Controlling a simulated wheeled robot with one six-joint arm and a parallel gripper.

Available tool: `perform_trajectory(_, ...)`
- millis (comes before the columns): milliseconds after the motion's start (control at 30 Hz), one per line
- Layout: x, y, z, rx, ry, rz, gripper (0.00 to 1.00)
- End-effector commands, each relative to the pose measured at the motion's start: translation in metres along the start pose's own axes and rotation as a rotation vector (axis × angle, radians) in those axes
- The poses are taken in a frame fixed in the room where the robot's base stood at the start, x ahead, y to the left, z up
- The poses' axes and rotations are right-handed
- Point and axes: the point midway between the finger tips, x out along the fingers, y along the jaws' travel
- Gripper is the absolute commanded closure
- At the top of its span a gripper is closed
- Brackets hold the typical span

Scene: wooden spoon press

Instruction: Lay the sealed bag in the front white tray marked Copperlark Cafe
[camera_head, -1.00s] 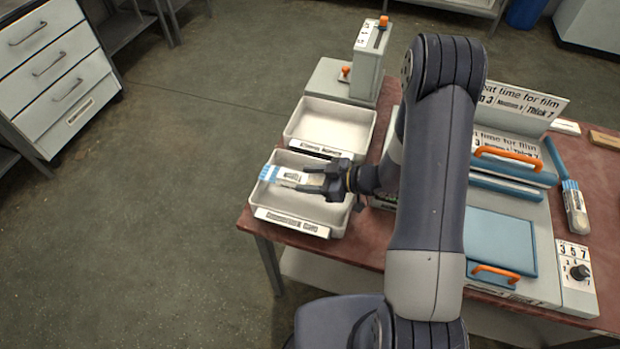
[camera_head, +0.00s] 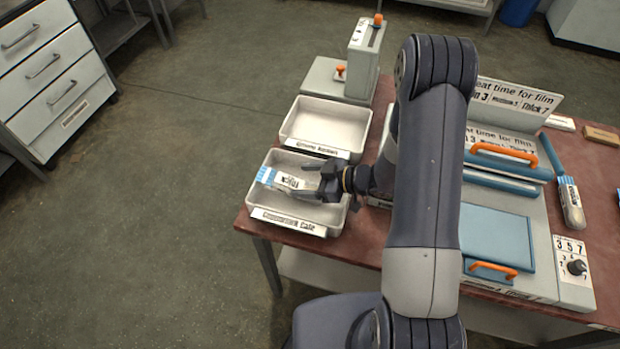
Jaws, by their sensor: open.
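The sealed bag (camera_head: 283,179), clear with a blue-striped end and a dark printed label, lies within the outline of the front white tray (camera_head: 266,204). This tray carries the Copperlark Cafe label (camera_head: 288,221) on its front edge. My gripper (camera_head: 304,183) is open over the right part of the tray, with its fingers pointing left at the bag's right end. The bag appears to rest on the tray floor, but any small gap under it is hard to tell. The bag's right end is partly hidden by the fingers.
A second white tray (camera_head: 325,124) stands empty just behind, and a grey device (camera_head: 362,60) with orange knobs is behind that. The blue-topped press (camera_head: 497,240) is to the right. Another bag (camera_head: 570,205) lies beside it. The reddish table (camera_head: 372,232) ends left of the trays.

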Motion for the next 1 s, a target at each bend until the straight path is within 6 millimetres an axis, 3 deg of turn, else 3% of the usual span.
perform_trajectory(167, -0.009, 0.001, -0.002, 0.0, 0.0, 0.004, 0.3)
perform_trajectory(700, -0.106, 0.001, -0.002, -0.001, 0.0, 0.004, 0.3)
perform_trajectory(1000, -0.122, 0.0, -0.003, 0.0, 0.0, 0.001, 0.3)
